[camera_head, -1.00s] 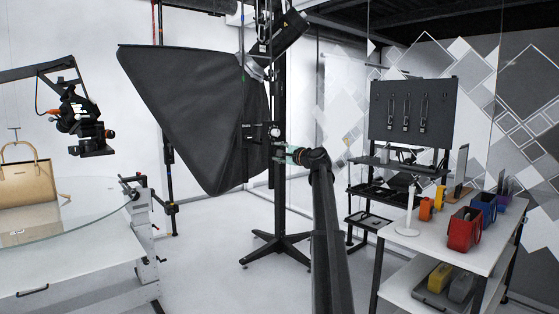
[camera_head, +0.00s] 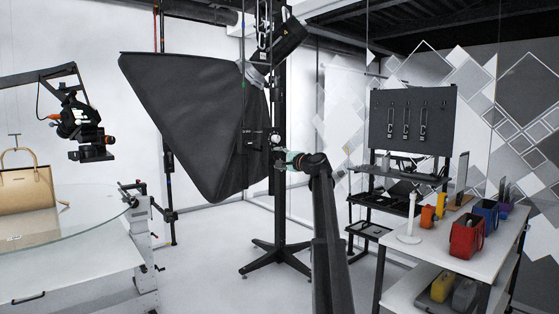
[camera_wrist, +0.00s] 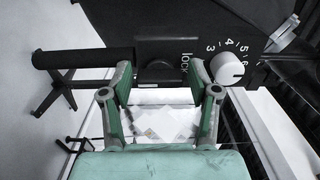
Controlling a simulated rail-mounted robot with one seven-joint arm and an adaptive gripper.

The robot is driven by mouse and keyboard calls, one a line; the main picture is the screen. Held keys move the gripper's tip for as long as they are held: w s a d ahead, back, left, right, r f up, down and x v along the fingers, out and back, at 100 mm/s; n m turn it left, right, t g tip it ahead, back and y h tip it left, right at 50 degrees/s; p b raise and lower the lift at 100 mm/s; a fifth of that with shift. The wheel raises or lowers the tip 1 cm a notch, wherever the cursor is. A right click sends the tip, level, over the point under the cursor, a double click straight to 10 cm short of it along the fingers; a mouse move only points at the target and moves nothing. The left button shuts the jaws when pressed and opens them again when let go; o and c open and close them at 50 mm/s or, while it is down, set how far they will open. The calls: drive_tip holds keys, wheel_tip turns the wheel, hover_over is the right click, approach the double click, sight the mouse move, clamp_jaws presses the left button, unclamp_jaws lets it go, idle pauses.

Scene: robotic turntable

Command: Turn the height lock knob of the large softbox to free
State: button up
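The large softbox (camera_head: 190,120) is a big black hood on a black stand (camera_head: 280,215). In the wrist view, its dark housing carries a white dial knob (camera_wrist: 228,68) with numbers around it and the printed word "lock" beside a dark block, apparently the lock knob (camera_wrist: 158,50). My gripper (camera_wrist: 160,84) has its two green fingers apart, on either side of the dark block's lower end. Gaps show between fingers and block; contact cannot be told. In the head view my gripper (camera_head: 288,160) is at the stand, just below the white dial. The knob's setting is unclear.
A glass turntable (camera_head: 95,215) with a tan handbag (camera_head: 27,190) and a camera arm (camera_head: 85,130) stand left. A white table (camera_head: 425,250) with coloured bins and a dark tool rack (camera_head: 412,120) stand right. The floor around the stand base is clear.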

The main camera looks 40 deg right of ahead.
idle(0.3)
drive_tip(key=s, duration=1.2)
drive_tip(key=shift+d, duration=0.25)
